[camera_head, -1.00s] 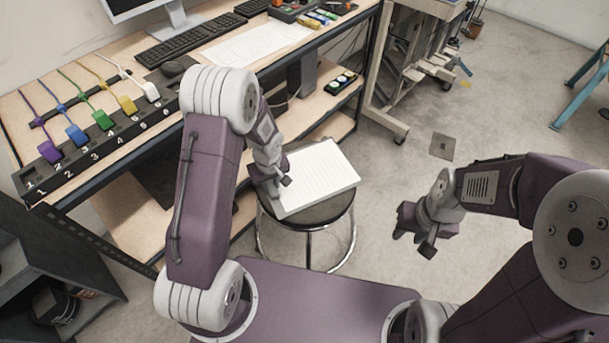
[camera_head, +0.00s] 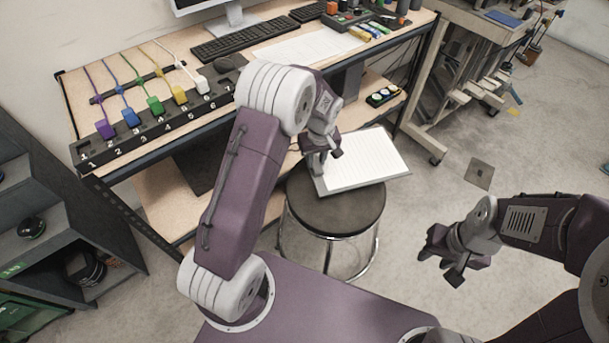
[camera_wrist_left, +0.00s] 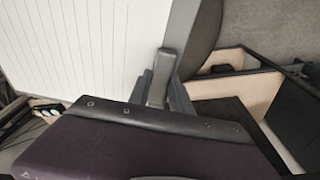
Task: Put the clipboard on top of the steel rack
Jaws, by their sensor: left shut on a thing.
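The clipboard (camera_head: 368,160), with a white lined sheet, is over the back of the round dark stool (camera_head: 335,208) and overhangs its right side. It appears raised from the seat. My left gripper (camera_head: 322,160) is shut on its left edge. In the left wrist view the clipboard (camera_wrist_left: 75,45) fills the upper left, with the fingers (camera_wrist_left: 158,88) at its edge. My right gripper (camera_head: 448,262) is open and empty above the floor. A dark grey metal shelf unit (camera_head: 62,192), which looks like the steel rack, stands at the far left, its top partly out of frame.
A workbench (camera_head: 150,150) with a numbered cable block (camera_head: 165,122), keyboard (camera_head: 240,40) and monitor stands behind the stool. A wheeled wooden frame (camera_head: 460,90) stands at the back right. The floor at right is mostly clear.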

